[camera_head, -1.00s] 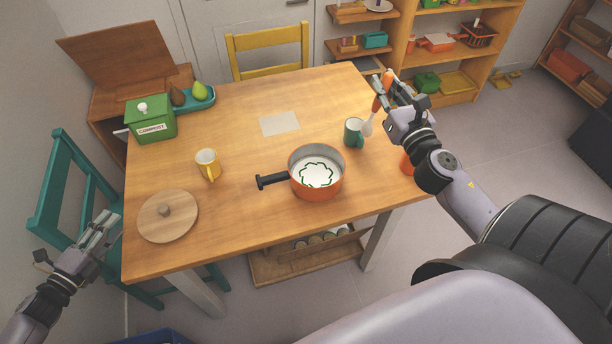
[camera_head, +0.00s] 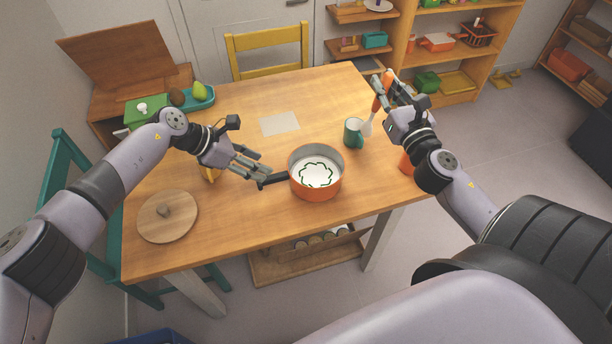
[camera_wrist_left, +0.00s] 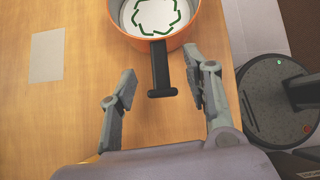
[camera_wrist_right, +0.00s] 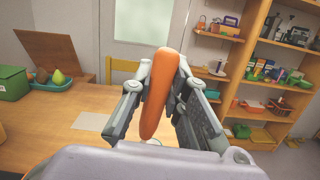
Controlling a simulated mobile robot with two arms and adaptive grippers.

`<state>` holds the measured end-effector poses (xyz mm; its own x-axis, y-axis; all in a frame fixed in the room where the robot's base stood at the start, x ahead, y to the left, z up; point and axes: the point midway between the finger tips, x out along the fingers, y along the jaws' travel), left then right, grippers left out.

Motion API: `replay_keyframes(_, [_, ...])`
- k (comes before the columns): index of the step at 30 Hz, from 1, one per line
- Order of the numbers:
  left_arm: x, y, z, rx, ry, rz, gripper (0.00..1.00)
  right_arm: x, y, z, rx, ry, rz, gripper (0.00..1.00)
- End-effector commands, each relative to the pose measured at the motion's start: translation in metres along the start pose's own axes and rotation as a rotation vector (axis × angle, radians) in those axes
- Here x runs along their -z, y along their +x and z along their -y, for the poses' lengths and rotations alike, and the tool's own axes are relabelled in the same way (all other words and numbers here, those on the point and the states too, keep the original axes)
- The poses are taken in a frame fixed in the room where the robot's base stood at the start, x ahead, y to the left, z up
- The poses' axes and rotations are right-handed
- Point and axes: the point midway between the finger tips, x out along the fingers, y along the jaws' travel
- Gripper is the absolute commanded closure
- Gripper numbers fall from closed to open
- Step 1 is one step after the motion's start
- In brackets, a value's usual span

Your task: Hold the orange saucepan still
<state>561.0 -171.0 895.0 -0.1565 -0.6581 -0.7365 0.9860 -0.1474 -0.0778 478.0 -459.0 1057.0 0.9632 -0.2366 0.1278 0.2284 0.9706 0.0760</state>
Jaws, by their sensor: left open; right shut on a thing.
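The orange saucepan (camera_head: 316,180) stands upright on the table, with a green ring-like outline inside on its white bottom. Its black handle (camera_wrist_left: 161,72) points toward my left gripper. My left gripper (camera_wrist_left: 162,88) is open, its fingers on either side of the handle's end with gaps to both; it also shows left of the pan in the head view (camera_head: 258,174). My right gripper (camera_wrist_right: 158,90) is shut on an orange-handled utensil (camera_wrist_right: 163,92), held up past the table's right part. The utensil's pale end (camera_head: 367,127) hangs down near the green mug.
A green mug (camera_head: 353,133) stands right of the pan. A round wooden lid (camera_head: 168,222) lies at the left. A yellow mug (camera_head: 208,174) is mostly hidden behind my left gripper. A pale sheet (camera_head: 279,124) lies toward the back. An orange object (camera_head: 405,163) shows at the right edge.

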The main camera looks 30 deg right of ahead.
Motion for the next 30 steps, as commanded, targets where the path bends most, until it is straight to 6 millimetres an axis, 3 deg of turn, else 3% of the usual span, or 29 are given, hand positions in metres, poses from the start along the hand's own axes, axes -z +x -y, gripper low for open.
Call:
replay_keyframes(3, [0.006, -0.003, -0.003, -0.009, 0.085, -0.109, 0.55, 0.0, 0.0, 0.0, 0.0, 0.0, 0.0, 1.0])
replay_keyframes(8, [0.01, 0.0, -0.004, -0.012, 0.113, -0.151, 0.55, 0.0, 0.0, 0.0, 0.0, 0.0, 0.0, 1.0])
replay_keyframes(30, [0.017, 0.062, -0.006, -0.013, 0.108, -0.144, 0.55, 0.0, 0.0, 0.0, 0.0, 0.0, 0.0, 1.0])
